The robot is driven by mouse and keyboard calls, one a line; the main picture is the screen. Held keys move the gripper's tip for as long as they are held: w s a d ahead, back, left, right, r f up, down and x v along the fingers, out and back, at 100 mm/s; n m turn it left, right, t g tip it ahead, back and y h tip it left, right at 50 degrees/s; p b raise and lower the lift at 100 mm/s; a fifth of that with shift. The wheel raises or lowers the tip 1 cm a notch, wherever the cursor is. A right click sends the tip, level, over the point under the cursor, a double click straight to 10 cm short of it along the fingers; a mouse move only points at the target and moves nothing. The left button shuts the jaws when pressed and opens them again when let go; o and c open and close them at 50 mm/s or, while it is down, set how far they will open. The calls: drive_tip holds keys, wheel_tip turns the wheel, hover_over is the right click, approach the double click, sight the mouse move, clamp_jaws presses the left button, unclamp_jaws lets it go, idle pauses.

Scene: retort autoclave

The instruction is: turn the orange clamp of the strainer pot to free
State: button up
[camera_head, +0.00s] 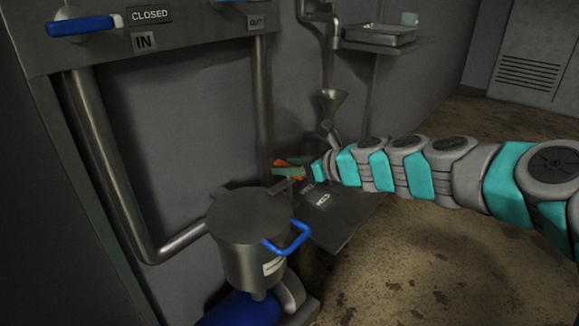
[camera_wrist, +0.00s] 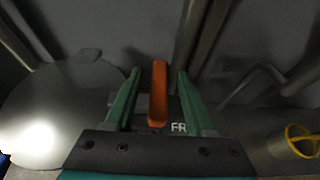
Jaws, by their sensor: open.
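The strainer pot (camera_head: 255,258) is a grey metal cylinder with a round flat lid (camera_head: 247,212) and a blue loop handle (camera_head: 290,239). The lid also shows at the left in the wrist view (camera_wrist: 60,110). My gripper (camera_head: 287,170) is beside the pot's far right side. In the wrist view, its two green fingers (camera_wrist: 159,74) are open, one on each side of the orange clamp (camera_wrist: 158,92). The clamp also shows in the head view (camera_head: 281,163), partly hidden by the fingers. I cannot tell whether the fingers touch it. Letters "FR" show beside it.
A dark plate (camera_head: 345,222) with a sign (camera_head: 322,200) lies below my gripper. A vertical pipe (camera_head: 263,100) stands behind the pot. A blue-handled valve (camera_head: 82,26) reads "CLOSED". The floor at right is clear.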

clamp_jaws()
idle(0.5)
